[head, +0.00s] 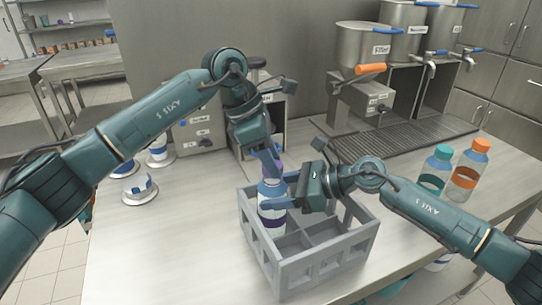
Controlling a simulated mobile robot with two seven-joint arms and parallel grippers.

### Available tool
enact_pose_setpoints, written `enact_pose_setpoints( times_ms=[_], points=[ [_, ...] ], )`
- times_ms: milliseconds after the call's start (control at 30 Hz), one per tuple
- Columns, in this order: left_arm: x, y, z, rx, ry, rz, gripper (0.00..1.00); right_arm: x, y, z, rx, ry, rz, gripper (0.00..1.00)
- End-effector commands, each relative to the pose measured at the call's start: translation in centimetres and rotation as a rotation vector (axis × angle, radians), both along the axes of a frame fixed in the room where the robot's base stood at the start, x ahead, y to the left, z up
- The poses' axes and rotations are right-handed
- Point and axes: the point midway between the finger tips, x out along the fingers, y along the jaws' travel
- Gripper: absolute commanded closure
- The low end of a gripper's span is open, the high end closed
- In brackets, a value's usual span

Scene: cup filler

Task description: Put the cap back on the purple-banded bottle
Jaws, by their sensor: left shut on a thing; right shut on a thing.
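The purple-banded bottle (272,213) is white and blue with a dark purple band. It stands upright at the left side of the grey crate (320,268), its base hidden by the crate wall. My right gripper (282,193) comes in from the right and is shut on the bottle's upper body. My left gripper (269,161) points down from above and is shut on the purple cap (273,170). The cap is right over the bottle's mouth, partly hidden by the fingers. I cannot tell whether it touches the neck.
Two capped bottles, one teal-banded (435,171) and one orange-banded (468,172), stand at the right. A dispenser machine (362,92) and a drip grate (405,140) are behind. White-and-blue cups (139,189) sit at the left. The front-left counter (170,255) is clear.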

Motion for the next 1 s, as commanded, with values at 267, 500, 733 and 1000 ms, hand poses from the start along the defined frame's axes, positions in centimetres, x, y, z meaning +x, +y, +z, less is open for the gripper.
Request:
enact_pose_setpoints(
  times_ms=[267,500,733,1000],
  points=[
    [0.0,0.0,-0.2,0.0,0.0,0.0,0.85,0.0,0.0,0.0,0.0,0.0,-0.001,0.8],
    [0.0,0.0,-0.7,0.0,0.0,0.0,0.85,0.0,0.0,0.0,0.0,0.0,-0.001,0.8],
    [0.0,0.0,-1.1,-0.001,0.0,0.0,0.85,0.0,0.0,0.0,0.0,0.0,-0.001,0.8],
    [0.1,-0.1,-1.2,0.006,0.002,-0.139,0.85,0.0,0.0,0.0,0.0,0.0,-0.001,1.0]
  ],
)
